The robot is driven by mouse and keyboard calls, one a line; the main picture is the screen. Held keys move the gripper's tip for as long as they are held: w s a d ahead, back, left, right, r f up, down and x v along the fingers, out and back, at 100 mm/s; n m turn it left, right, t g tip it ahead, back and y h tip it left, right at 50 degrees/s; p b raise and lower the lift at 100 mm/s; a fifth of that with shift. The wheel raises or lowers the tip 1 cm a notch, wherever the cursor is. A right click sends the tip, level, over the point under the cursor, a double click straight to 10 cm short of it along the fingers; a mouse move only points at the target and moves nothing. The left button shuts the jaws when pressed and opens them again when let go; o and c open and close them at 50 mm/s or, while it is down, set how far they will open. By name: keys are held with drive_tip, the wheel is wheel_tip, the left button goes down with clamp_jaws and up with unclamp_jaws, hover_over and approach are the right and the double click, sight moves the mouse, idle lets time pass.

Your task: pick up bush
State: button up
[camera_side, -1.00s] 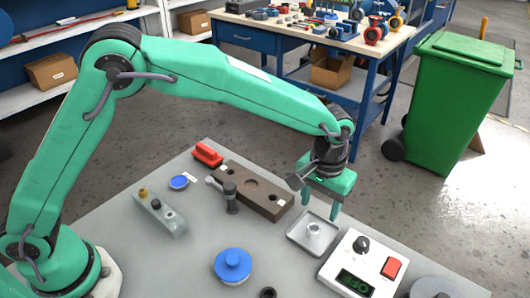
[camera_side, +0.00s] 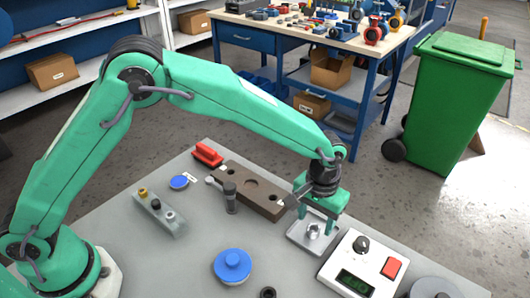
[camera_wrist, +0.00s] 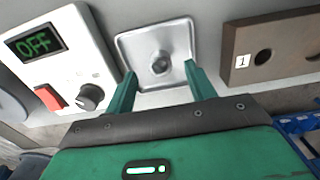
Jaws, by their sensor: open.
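The bush is a small silvery metal ring (camera_side: 313,231), standing in a square metal tray (camera_side: 293,233) on the grey table. In the wrist view the bush (camera_wrist: 160,62) is near the middle of the tray (camera_wrist: 128,42). My gripper (camera_side: 317,226) is open and points down over the tray, its two green fingers apart, one on either side of the bush. In the wrist view the fingertips (camera_wrist: 160,70) lie a little nearer the palm than the bush. I see no contact with the bush, and the exact height gap is hard to tell.
A white control box (camera_side: 352,262) with a black knob and red button stands close to the tray's right; its display reads OFF in the wrist view. A brown block with holes (camera_side: 255,193) lies to the left. A blue lidded disc (camera_side: 232,265) stands toward the front.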

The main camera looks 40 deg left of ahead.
drive_tip(key=shift+f, duration=1.2)
drive_tip(key=c, duration=1.1)
drive_tip(key=shift+r, duration=0.1)
drive_tip(key=shift+r, duration=0.75)
wheel_tip(320, 180, up, 2)
drive_tip(key=shift+r, duration=0.2)
drive_tip(key=s+d+r, duration=0.1)
drive_tip(key=s+r, duration=0.1)
drive_tip(key=s, duration=0.1)
drive_tip(key=s+d+r, duration=0.2)
drive_tip(key=s, duration=0.2)
drive_tip(key=s+d+r, duration=0.2)
drive_tip(key=s+r, duration=0.1)
drive_tip(key=shift+s, duration=0.3)
drive_tip(key=shift+w+a, duration=0.1)
